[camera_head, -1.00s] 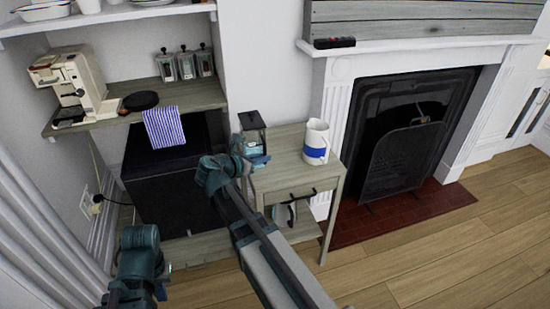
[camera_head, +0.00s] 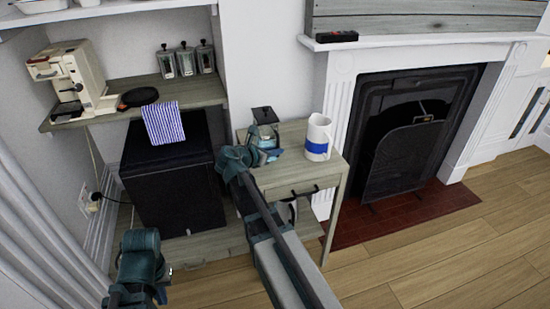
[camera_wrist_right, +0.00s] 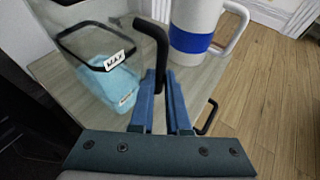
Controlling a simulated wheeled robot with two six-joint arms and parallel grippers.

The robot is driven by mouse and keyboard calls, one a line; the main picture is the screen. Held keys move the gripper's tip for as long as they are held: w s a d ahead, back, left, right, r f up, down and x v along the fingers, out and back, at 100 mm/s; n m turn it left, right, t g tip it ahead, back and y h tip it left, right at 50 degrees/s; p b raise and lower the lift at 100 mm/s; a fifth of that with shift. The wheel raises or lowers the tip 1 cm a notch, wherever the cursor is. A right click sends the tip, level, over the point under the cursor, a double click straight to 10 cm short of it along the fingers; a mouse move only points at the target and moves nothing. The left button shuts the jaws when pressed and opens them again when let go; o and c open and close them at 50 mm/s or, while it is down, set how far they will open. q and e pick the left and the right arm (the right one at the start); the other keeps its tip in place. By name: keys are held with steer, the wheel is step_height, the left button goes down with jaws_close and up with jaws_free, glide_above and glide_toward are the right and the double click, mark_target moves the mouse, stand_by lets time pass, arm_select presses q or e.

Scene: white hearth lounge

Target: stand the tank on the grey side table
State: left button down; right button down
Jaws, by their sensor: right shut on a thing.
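The tank is upright over the left part of the grey side table (camera_head: 296,172). I cannot tell whether its base touches the top. My left gripper (camera_head: 162,280) is low at the left, apart from the table; its fingers are too unclear to read.
A white mug with a blue band (camera_head: 318,137) stands on the table's right part, close to the tank. The fireplace (camera_head: 410,130) is to the right. A black cabinet (camera_head: 175,180) stands left of the table. A shelf with a coffee machine (camera_head: 72,80) is above it.

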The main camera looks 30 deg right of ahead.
steer(key=shift+f, duration=0.25)
steer(key=shift+f, duration=0.15)
steer(key=c, duration=0.9)
jaws_free()
steer(key=shift+r, duration=0.2)
steer(key=p+v, duration=0.4)
steer(key=v, duration=0.8)
steer(key=shift+p, duration=0.35)
